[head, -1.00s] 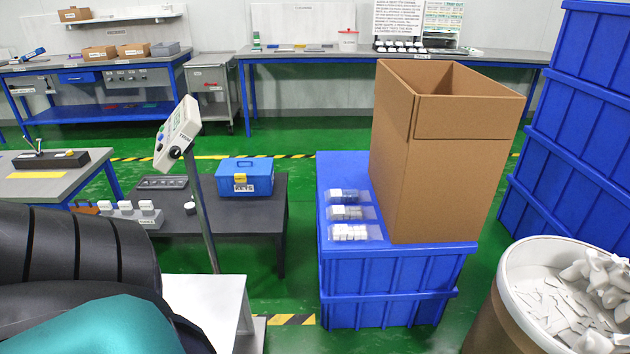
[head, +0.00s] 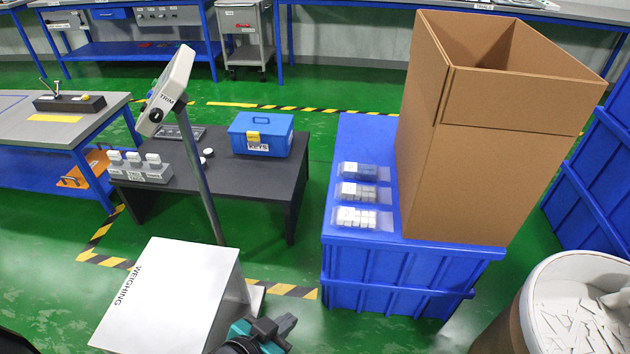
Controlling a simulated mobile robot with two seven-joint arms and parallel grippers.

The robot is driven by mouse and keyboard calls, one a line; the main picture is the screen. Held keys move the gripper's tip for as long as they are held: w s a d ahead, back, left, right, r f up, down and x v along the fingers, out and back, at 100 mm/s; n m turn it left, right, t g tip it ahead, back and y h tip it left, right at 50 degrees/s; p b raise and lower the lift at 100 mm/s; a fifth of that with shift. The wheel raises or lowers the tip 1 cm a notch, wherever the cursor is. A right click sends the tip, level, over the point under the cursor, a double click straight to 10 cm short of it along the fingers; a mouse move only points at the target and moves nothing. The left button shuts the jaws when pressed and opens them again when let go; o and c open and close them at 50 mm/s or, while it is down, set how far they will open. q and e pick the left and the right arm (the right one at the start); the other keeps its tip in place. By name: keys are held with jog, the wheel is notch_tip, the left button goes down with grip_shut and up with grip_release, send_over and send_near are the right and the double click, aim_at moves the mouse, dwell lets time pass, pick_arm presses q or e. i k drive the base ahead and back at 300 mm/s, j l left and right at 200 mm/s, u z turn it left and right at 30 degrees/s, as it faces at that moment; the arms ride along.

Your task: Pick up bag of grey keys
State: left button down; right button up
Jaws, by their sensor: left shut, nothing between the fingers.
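Three clear bags of small blocks lie in a row on the blue crate (head: 343,150), left of the tall cardboard box. The far bag (head: 363,171) looks dark bluish, the middle bag (head: 363,193) looks grey, and the near bag (head: 362,218) looks white. Each has a white part at its left end. I cannot read any labels on them. My left gripper (head: 283,325) shows at the bottom edge, shut and empty, in front of the crate and well apart from the bags. My right gripper is out of view.
The open cardboard box (head: 500,150) stands on the crate, close to the bags' right ends. A white weighing stand (head: 165,295) with a post and display is left of my gripper. A blue KEYS box (head: 262,134) sits on a dark table. A white-rimmed drum (head: 530,290) is at right.

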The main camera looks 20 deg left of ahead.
aim_at(345, 192)
jog(key=i+u, duration=0.25)
jog(key=u, duration=0.15)
jog(key=i+u, duration=0.2)
jog(key=u, duration=0.2)
jog(key=i+l+u, duration=0.2)
jog(key=u, duration=0.2)
jog(key=i+l+u, duration=0.5)
jog(key=u, duration=0.15)
jog(key=i, duration=0.1)
